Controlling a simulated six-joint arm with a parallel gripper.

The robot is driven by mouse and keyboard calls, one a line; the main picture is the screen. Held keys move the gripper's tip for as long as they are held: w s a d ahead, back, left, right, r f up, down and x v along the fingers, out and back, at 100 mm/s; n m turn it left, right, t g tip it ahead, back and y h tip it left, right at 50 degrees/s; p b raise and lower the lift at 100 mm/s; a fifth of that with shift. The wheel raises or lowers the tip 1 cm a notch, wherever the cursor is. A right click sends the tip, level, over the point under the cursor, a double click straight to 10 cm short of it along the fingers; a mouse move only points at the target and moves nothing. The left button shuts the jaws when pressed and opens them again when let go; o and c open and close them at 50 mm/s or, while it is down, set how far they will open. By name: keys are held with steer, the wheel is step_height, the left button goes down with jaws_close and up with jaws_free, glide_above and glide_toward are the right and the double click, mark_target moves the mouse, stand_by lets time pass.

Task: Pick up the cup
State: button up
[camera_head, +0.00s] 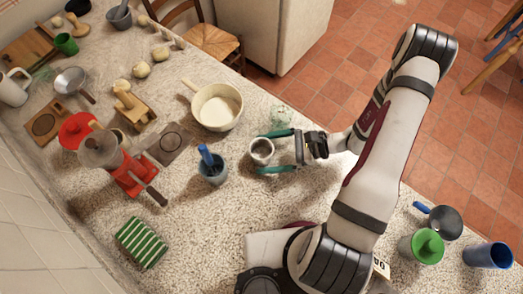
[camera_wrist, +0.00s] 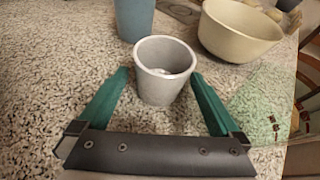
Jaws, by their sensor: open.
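A small light-grey cup (camera_head: 261,152) stands upright on the speckled counter, just between the tips of my gripper (camera_head: 273,152). In the wrist view the cup (camera_wrist: 165,74) is empty inside as far as I can see, and sits ahead of the palm. My gripper (camera_wrist: 161,90) is open, with one green finger on each side of the cup. Gaps show between the fingers and the cup wall, so the gripper is not closed on it. The far side of the cup's base is hidden.
A blue-grey container (camera_head: 213,168) with a blue handle stands close left of the cup. A cream pan (camera_head: 217,107) is behind it. Bare counter (camera_head: 225,215) shows in front.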

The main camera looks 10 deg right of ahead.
steer(key=c, duration=1.4)
steer(key=shift+r, duration=0.5)
steer(key=shift+c, duration=0.2)
steer(key=r, duration=0.3)
steer(key=shift+d+r, duration=0.25)
steer(key=shift+d, duration=0.15)
steer(key=s+d+r, duration=0.4)
steer(key=d+r, duration=0.3)
steer(key=d, duration=0.3)
step_height(320, 180, up, 4)
steer(key=f, duration=0.1)
glide_above(251, 150)
steer(key=w+d, duration=0.1)
steer(key=d, duration=0.3)
steer(key=a+r, duration=0.2)
steer(key=a, duration=0.4)
steer(key=a+r, duration=0.2)
steer(key=a, duration=0.5)
steer(key=shift+s+r, duration=0.2)
steer(key=shift+r, duration=0.1)
